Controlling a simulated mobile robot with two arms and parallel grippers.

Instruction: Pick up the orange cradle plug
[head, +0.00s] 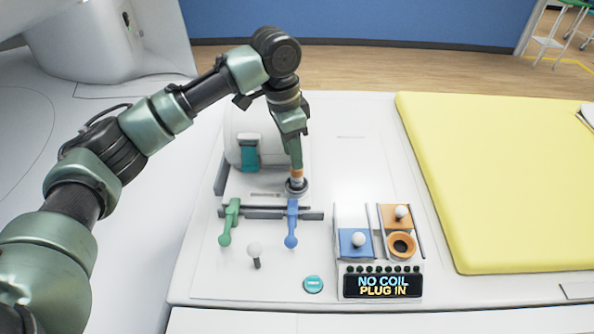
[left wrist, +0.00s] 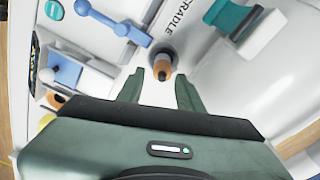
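The orange cradle plug (head: 297,174) stands upright in a dark round holder (head: 297,188) on the white console. In the left wrist view, the plug (left wrist: 163,70) shows between the tips of my two fingers, near a "CRADLE" label. My left gripper (head: 296,160) points down from above, right at the plug's top. In the left wrist view, the gripper (left wrist: 161,76) is open, with a gap on both sides of the plug. I cannot tell how far down the fingers reach around it. My right gripper is not in view.
A green lever (head: 226,225) and a blue lever (head: 291,228) stand in front of the plug. An orange-ringed socket (head: 401,246) and a display (head: 383,285) reading "NO COIL PLUG IN" are to the right. A yellow pad (head: 490,180) lies further right.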

